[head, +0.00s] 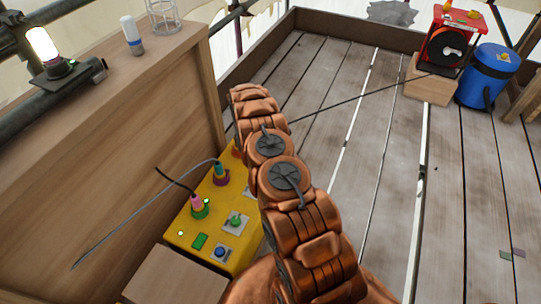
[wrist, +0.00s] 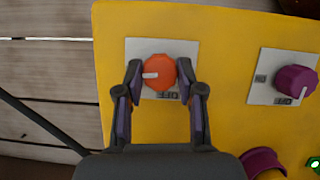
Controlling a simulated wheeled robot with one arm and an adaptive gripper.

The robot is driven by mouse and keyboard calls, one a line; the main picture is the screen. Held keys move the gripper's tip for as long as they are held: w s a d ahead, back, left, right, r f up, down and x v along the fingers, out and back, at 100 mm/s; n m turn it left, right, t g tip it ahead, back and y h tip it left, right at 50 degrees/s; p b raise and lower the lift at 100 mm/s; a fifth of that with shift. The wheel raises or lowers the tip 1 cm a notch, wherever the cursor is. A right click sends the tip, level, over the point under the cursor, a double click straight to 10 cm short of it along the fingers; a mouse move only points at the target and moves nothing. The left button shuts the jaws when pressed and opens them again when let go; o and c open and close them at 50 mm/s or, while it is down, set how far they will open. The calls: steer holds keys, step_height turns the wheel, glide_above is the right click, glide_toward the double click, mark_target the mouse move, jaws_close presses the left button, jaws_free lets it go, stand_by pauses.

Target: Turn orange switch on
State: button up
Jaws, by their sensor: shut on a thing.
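The orange switch (wrist: 160,72) is a round knob on a white plate in the wrist view. Its pale pointer mark points left, and small dark labels sit below it. My gripper (wrist: 160,78) is shut on the knob, with one finger on its left and one on its right. The switch sits on a yellow control box (wrist: 225,45), which stands at the lower left in the head view (head: 185,236). In the head view my copper-coloured arm hides my gripper and part of the box.
A purple knob (wrist: 296,81) is right of the orange switch. The box also bears a green button (head: 236,220), a blue button (head: 219,251) and cable plugs (head: 197,203). A wooden wall (head: 110,130) rises behind the box. A red cable reel (head: 447,48) and blue barrel (head: 488,75) stand far off.

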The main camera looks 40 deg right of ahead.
steer(key=shift+m, duration=0.5)
steer(key=o, duration=1.1)
steer(key=shift+o, duration=0.2)
steer(key=shift+r, duration=0.15)
steer(key=v, duration=1.1)
steer(key=shift+w+r, duration=0.3)
steer(key=shift+d, duration=0.1)
